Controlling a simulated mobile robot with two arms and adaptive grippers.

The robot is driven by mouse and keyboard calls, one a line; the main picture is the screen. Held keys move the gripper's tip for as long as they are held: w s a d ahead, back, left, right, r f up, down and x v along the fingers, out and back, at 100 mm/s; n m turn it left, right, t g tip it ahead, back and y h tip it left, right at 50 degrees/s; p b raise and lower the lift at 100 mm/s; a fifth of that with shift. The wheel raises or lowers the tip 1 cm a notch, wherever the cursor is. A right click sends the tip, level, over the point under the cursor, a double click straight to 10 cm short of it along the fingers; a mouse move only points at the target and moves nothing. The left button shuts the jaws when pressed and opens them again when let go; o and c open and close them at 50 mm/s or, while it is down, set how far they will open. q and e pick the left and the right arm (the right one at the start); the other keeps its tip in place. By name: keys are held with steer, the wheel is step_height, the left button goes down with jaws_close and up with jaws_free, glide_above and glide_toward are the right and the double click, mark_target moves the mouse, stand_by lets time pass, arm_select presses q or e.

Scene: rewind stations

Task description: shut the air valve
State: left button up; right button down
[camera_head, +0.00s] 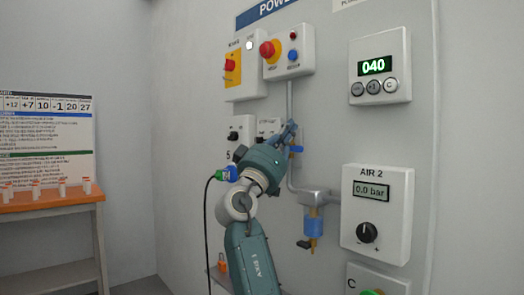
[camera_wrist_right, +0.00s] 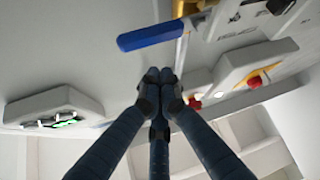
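The air valve shows in the right wrist view as a blue lever (camera_wrist_right: 150,34) beside a brass-coloured body (camera_wrist_right: 187,7). In the head view a small blue piece of the lever (camera_head: 297,149) shows on the grey pipe, just right of my right gripper; the rest is hidden behind the gripper. My right gripper (camera_head: 290,130) is raised at the wall. In the right wrist view its fingers (camera_wrist_right: 159,78) are together with nothing between them, just below the lever in the picture. I cannot tell whether they touch it. My left gripper is not in view.
The AIR 2 box (camera_head: 376,212) reads 0.0 bar and has a black knob. A blue filter bowl (camera_head: 313,222) hangs under the pipe. Switch boxes (camera_head: 289,52) and a counter reading 040 (camera_head: 380,65) are above. An orange-topped bench (camera_head: 50,203) stands left.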

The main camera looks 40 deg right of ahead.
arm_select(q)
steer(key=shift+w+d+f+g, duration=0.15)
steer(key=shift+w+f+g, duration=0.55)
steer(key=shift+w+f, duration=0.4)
arm_select(e)
steer(key=a+f, duration=0.6)
steer(key=a, duration=0.2)
steer(key=shift+s, duration=0.3)
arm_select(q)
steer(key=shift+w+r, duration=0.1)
arm_select(e)
steer(key=shift+f, duration=0.15)
